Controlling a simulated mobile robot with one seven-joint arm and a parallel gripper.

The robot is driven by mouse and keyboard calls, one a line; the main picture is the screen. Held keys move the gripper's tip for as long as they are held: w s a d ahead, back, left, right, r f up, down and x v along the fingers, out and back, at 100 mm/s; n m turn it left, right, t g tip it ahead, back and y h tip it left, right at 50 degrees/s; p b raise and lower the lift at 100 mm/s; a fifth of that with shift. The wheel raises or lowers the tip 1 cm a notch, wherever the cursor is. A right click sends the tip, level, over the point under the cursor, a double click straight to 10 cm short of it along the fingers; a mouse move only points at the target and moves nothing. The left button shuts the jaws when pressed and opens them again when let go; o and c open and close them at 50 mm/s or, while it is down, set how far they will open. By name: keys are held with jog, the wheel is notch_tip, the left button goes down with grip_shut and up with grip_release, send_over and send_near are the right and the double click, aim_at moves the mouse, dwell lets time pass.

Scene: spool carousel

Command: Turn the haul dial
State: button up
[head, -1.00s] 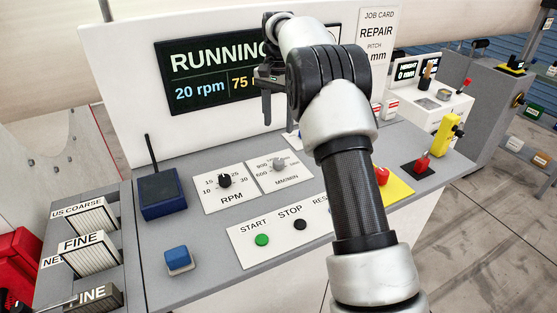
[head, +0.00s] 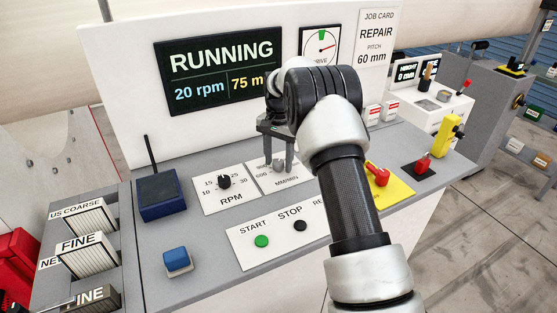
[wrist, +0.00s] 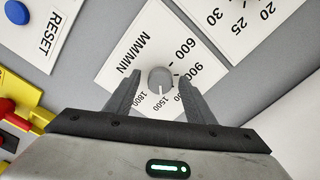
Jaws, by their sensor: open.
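The haul dial is a small grey knob (head: 279,165) on a white MM/MIN plate (head: 268,182) on the sloping console. In the wrist view the knob (wrist: 160,79) shows a pale pointer line toward 1500. My gripper (head: 279,163) is open and points down over this plate. In the wrist view its fingers (wrist: 159,76) stand on either side of the knob, with gaps between. I cannot tell how far down the knob the fingertips reach. The gripper hides part of the plate in the head view.
A black RPM knob (head: 224,181) is close on the left. START (head: 261,241) and STOP (head: 300,225) buttons are in front. A red switch on a yellow plate (head: 398,189) is to the right, and a blue radio box (head: 160,195) left. The screen (head: 222,72) reads RUNNING, 20 rpm.

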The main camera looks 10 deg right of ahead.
jog(key=c, duration=1.1)
jog(key=shift+o, duration=0.2)
jog(key=n, duration=0.4)
jog(key=shift+r+n+p, duration=0.1)
jog(key=shift+n+p, duration=0.2)
jog(key=shift+p, duration=0.1)
jog(key=shift+n, duration=2)
jog(key=o, duration=1.1)
jog(key=shift+c, duration=0.2)
